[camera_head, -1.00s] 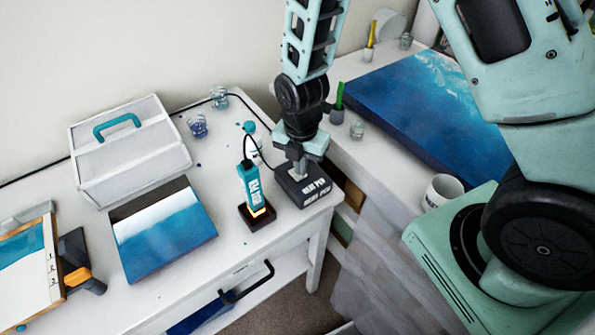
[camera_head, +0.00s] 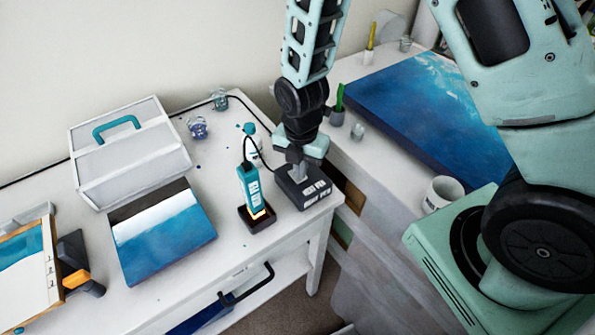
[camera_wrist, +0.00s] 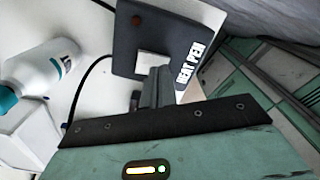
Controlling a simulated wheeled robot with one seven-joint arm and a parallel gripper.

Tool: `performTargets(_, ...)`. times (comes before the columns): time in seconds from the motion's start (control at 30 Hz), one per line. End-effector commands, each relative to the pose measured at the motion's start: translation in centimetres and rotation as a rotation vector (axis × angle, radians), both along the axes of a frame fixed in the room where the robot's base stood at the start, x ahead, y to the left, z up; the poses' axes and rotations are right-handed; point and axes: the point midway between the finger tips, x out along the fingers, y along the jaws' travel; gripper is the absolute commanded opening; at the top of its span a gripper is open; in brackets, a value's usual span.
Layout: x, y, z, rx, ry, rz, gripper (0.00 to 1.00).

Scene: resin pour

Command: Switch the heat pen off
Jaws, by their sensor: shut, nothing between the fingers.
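The heat pen's dark control box (camera_head: 300,194) stands at the right front corner of the white table. In the wrist view the box (camera_wrist: 193,32) shows HEAT PEN lettering, a pale square plate and a small dark red round spot (camera_wrist: 136,20). My gripper (camera_head: 298,174) is shut and empty and points down at the box top. In the wrist view its fingertips (camera_wrist: 159,75) are at the pale plate; contact cannot be told, and they hide part of it. The teal pen (camera_head: 251,184) stands upright in a dark holder (camera_head: 250,223), with an orange glow at its lower end.
A white bottle (camera_wrist: 42,70) stands close beside the box, and a black cable runs behind. A blue and white painted panel (camera_head: 165,238), a white case (camera_head: 130,150) and small glasses (camera_head: 197,127) are on the table. A mug (camera_head: 441,192) stands on the right-hand surface.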

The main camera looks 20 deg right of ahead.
Motion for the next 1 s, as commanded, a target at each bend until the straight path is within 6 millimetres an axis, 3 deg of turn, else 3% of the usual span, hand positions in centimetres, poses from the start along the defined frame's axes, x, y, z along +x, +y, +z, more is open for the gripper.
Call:
performTargets(0.7,0.0,0.0,5.9,0.0,0.0,-0.001,0.0)
performTargets(1.0,0.0,0.0,6.3,0.0,0.0,0.0,0.0)
